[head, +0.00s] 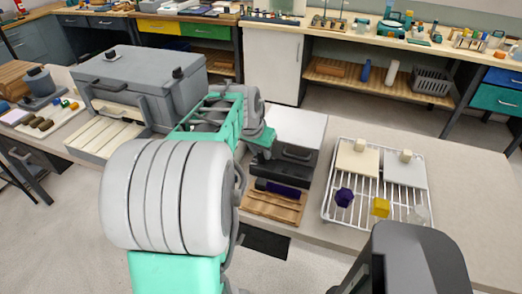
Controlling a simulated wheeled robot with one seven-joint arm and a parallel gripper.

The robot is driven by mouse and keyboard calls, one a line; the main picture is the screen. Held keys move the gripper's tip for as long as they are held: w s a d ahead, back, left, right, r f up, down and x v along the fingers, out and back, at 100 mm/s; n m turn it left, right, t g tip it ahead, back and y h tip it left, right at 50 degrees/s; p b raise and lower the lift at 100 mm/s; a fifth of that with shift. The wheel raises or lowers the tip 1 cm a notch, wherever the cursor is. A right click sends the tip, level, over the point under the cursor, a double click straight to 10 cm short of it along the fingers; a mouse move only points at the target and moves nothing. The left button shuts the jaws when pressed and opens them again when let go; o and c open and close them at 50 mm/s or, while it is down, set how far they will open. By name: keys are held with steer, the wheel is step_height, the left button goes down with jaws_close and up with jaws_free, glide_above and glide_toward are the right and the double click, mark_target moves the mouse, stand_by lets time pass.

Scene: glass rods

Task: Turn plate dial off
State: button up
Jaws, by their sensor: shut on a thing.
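A low hot plate with a white top (297,128) and a dark front (292,165) stands on the bench, right of my wrist. My gripper (264,157) is small, dark and partly hidden behind my wrist. It is at the left end of the hot plate's dark front and looks shut there. The dial itself is hidden by my gripper and wrist, so its setting cannot be read.
A wooden board (270,209) with a dark purple item lies in front of the hot plate. A white wire rack (328,207) with blocks stands right. A large grey box (150,75) stands left. The bench's far right is clear.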

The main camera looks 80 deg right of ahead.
jaws_close()
steer(key=shift+s+f+n+b, duration=0.1)
steer(key=shift+f+n+b, duration=0.05)
steer(key=shift+n+b, duration=0.2)
steer(key=shift+n+t+b, duration=0.3)
steer(key=shift+n, duration=0.25)
steer(key=o, duration=0.8)
jaws_free()
steer(key=shift+o, duration=0.2)
steer(key=v, duration=0.8)
